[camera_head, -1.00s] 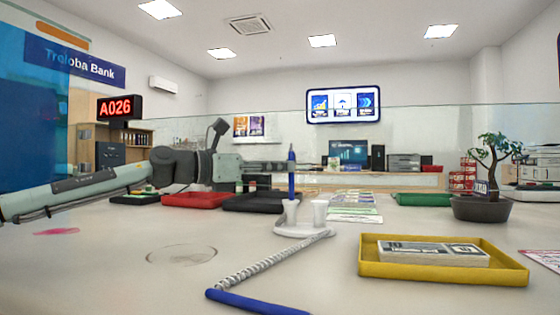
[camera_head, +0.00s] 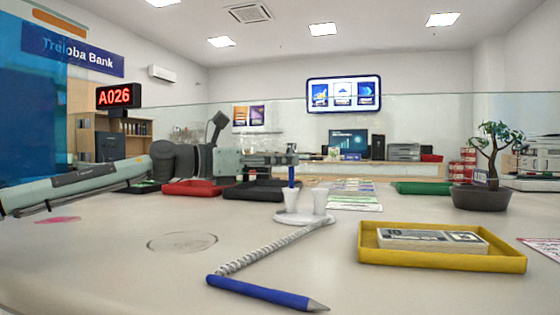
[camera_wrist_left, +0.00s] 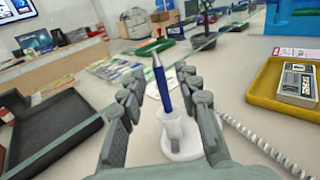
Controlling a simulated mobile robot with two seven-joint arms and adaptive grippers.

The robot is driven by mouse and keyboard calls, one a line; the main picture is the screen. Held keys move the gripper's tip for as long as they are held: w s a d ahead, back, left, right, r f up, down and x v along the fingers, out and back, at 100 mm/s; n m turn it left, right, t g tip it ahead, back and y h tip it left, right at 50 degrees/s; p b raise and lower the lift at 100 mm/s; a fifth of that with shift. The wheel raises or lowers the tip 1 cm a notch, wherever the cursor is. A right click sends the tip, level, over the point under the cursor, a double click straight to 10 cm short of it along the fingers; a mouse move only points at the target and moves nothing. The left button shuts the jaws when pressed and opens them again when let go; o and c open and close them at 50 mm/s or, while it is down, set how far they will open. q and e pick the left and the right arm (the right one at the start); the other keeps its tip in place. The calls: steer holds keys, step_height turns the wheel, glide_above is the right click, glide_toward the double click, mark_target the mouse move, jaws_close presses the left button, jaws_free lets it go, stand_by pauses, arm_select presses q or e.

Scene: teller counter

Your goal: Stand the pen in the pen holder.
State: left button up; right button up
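The pen holder (camera_head: 304,219) is a white round base with two white cups. A blue pen (camera_head: 291,177) stands upright in its left cup (camera_head: 291,198). In the left wrist view the pen (camera_wrist_left: 162,85) rises from the cup (camera_wrist_left: 171,127), its lower end hidden inside. My left gripper (camera_head: 292,159) is at the pen's upper part, above the cups. In the wrist view its fingers (camera_wrist_left: 163,90) are spread on both sides of the pen, apart from it. A second blue pen (camera_head: 258,292) lies at the front, with a coiled cord running to the holder base. My right gripper is out of view.
A yellow tray (camera_head: 440,259) with banknotes (camera_head: 430,240) stands at right, near a potted bonsai (camera_head: 481,197). Black (camera_head: 262,190) and red (camera_head: 193,188) trays lie behind the holder at left, leaflets (camera_head: 354,197) behind it. The front left counter is mostly clear.

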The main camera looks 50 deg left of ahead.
arm_select(q)
steer(key=v, duration=1.2)
stand_by(0.8)
